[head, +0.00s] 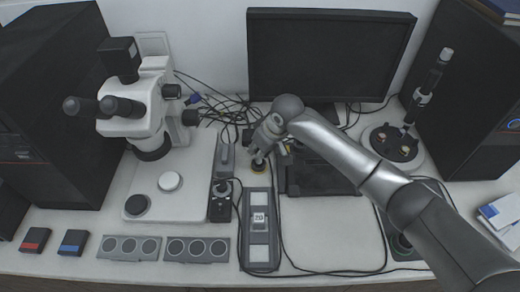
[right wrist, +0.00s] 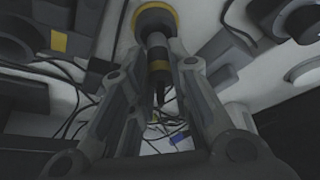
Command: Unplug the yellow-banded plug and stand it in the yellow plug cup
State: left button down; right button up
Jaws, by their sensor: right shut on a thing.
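My right gripper (head: 262,143) reaches in from the right, behind the long panel. In the right wrist view the gripper (right wrist: 162,66) is shut on a dark plug with a yellow band (right wrist: 158,66). The plug's black cable end points towards the camera. Its other end lines up with the yellow plug cup (right wrist: 168,17), which shows as a yellow ring at the top. The cup (head: 259,166) sits just below the fingers in the head view. I cannot tell whether the plug's tip is inside the cup or just above it. My left gripper is not in view.
A dark power strip (head: 221,205) and a long panel (head: 258,252) lie in front of the cup. A microscope (head: 140,105) stands left, a monitor (head: 330,55) behind. Loose black cables (head: 228,106) run behind the gripper. A round dark base (head: 382,148) stands right.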

jog(key=shift+f, duration=0.3)
jog(key=shift+f, duration=0.7)
jog(key=shift+f, duration=0.25)
jog(key=o, duration=0.9)
jog(key=shift+o, duration=0.2)
jog(key=o, duration=0.6)
jog(key=shift+c, duration=0.2)
notch_tip(320, 180, up, 8)
jog(key=p, duration=0.7)
jog(key=shift+f+p, duration=0.2)
jog(key=shift+p, duration=0.15)
jog(key=shift+f, duration=0.1)
